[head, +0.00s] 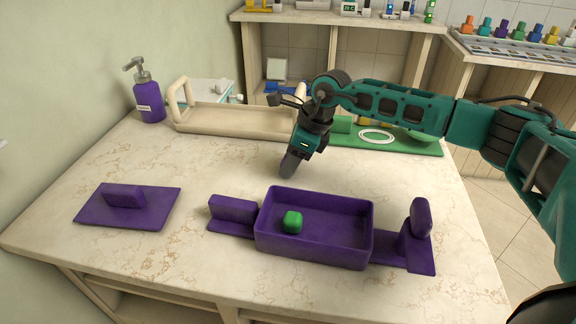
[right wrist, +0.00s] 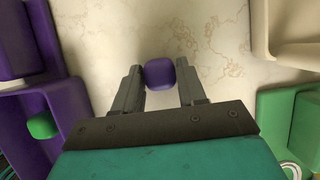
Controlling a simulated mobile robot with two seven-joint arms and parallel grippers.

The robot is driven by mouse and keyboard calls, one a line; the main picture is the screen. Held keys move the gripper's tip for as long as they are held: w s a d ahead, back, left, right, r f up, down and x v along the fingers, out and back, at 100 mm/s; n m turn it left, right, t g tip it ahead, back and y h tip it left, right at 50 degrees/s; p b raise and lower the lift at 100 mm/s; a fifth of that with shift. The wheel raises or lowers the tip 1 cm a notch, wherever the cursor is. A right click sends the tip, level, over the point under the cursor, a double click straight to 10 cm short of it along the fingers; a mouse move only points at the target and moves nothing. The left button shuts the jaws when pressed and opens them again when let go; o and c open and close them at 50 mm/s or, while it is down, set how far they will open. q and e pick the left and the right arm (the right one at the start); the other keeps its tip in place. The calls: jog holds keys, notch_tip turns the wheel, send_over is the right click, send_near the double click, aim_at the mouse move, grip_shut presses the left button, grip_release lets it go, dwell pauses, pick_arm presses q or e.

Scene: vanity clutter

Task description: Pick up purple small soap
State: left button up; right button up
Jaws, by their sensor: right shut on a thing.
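The small purple soap (right wrist: 160,74) is a rounded block between the two fingertips of my right gripper (right wrist: 160,80) in the right wrist view. The gripper is shut on it. In the head view my right gripper (head: 290,165) points down at the middle of the counter, behind the purple tray; I cannot make out the soap there. Whether the soap touches the counter is unclear. My left gripper is not in view.
A purple tray (head: 315,254) holding a small green block (head: 292,222) stands in front. A purple plate with a block (head: 125,196) lies left. A purple pump bottle (head: 148,98), a beige tray (head: 235,122) and a green tray (head: 400,146) are behind. Counter left of the gripper is clear.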

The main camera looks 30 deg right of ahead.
jog(key=c, duration=0.4)
jog(key=shift+r, duration=0.1)
